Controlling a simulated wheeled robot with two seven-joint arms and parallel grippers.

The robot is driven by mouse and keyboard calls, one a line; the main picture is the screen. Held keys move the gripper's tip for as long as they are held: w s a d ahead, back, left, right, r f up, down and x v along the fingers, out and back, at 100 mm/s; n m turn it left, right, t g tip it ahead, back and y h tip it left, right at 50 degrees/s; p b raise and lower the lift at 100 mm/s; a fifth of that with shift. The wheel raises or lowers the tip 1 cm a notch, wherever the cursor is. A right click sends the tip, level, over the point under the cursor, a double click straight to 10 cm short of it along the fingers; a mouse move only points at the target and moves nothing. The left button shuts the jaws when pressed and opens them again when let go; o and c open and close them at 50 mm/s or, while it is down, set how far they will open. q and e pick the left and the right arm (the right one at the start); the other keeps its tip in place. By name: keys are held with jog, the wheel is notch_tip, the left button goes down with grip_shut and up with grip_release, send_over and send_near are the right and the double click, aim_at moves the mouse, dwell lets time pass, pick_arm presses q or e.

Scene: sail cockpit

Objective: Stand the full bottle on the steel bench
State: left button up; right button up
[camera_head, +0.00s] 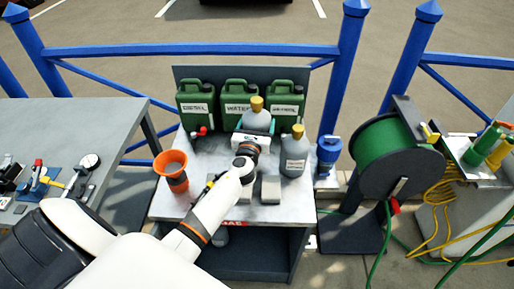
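Two grey bottles stand on the grey metal-topped bench (213,150) in the middle. One bottle (257,122) with a yellow cap is at the centre back, partly hidden by my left gripper. The other bottle (294,160), with an orange-brown cap and a label, stands upright to the right. I cannot tell which is full. My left gripper (249,138) reaches in from the lower left and is right in front of the centre bottle. Its fingers are too small and covered to show whether they grip it. My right gripper is not in view.
Three green jerrycans (240,101) line the bench's back. An orange funnel (173,171) stands at its left, a grey block (270,189) near its front. Another grey table (65,125) with tools is at left. A green hose reel (384,157) and blue railing stand right.

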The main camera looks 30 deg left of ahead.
pick_arm(q)
jog(key=shift+f+b, duration=2)
jog(key=shift+f, duration=1.5)
jog(key=shift+f, duration=0.15)
jog(key=o, duration=1.5)
jog(key=shift+f, duration=0.1)
jog(key=shift+o, duration=0.2)
jog(key=shift+s, duration=0.1)
jog(key=shift+s+d, duration=0.15)
jog(key=shift+s, duration=0.05)
jog(key=v, duration=1.1)
jog(key=shift+s, duration=0.3)
